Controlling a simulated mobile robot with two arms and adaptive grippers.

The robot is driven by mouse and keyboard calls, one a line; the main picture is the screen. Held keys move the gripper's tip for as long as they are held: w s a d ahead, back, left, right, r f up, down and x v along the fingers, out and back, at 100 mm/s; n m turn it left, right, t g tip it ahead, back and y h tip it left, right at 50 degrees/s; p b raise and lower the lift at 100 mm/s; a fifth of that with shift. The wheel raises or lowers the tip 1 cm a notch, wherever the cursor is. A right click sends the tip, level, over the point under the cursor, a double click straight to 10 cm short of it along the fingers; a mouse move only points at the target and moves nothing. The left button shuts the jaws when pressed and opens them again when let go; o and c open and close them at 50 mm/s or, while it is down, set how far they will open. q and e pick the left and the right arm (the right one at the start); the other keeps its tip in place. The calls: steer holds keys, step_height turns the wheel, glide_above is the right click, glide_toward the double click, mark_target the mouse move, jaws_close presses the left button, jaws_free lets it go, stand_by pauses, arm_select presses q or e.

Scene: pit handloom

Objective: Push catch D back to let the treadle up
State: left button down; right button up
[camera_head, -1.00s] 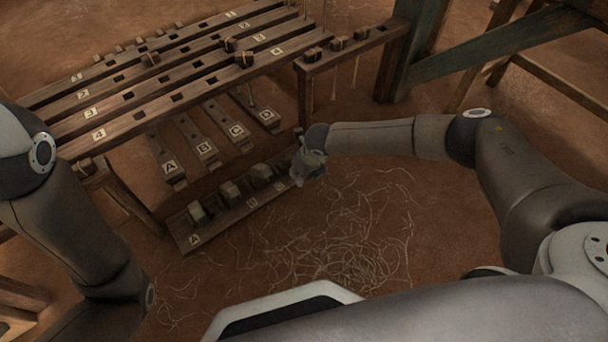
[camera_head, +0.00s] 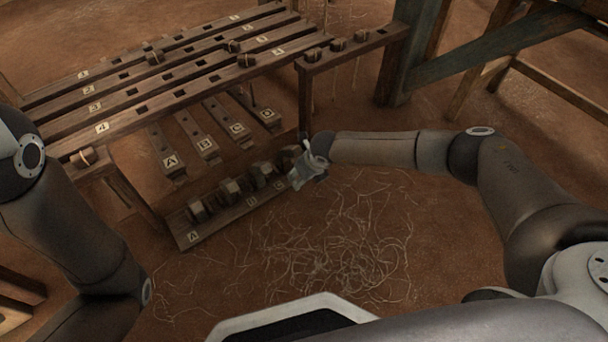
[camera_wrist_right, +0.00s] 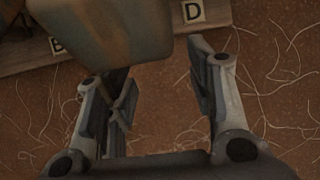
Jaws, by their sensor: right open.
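A low wooden beam (camera_head: 222,224) on the floor carries a row of block-like catches with letter plates. The catch at its far right end, catch D by its place (camera_head: 287,157), is partly hidden behind my right gripper (camera_head: 305,176). The gripper is open at that end; I cannot tell whether it touches the catch. In the right wrist view, the open fingers (camera_wrist_right: 160,100) have bare floor between them. The D plate (camera_wrist_right: 193,12) lies beyond the right finger. A large block (camera_wrist_right: 105,30) looms over the left finger; I cannot tell which catch it is. Treadle D (camera_head: 257,107) lies behind the beam. My left gripper is out of view.
A slatted wooden frame (camera_head: 130,98) with numbered bars and pegs stands above the treadles. A post (camera_head: 304,105) rises close behind my right gripper. Loose threads (camera_head: 340,240) lie on open floor in front of the beam.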

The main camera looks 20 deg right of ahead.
steer(key=shift+r, duration=0.1)
steer(key=v, duration=1.1)
steer(key=shift+s+r, duration=0.2)
steer(key=shift+r, duration=0.15)
steer(key=shift+c, duration=0.2)
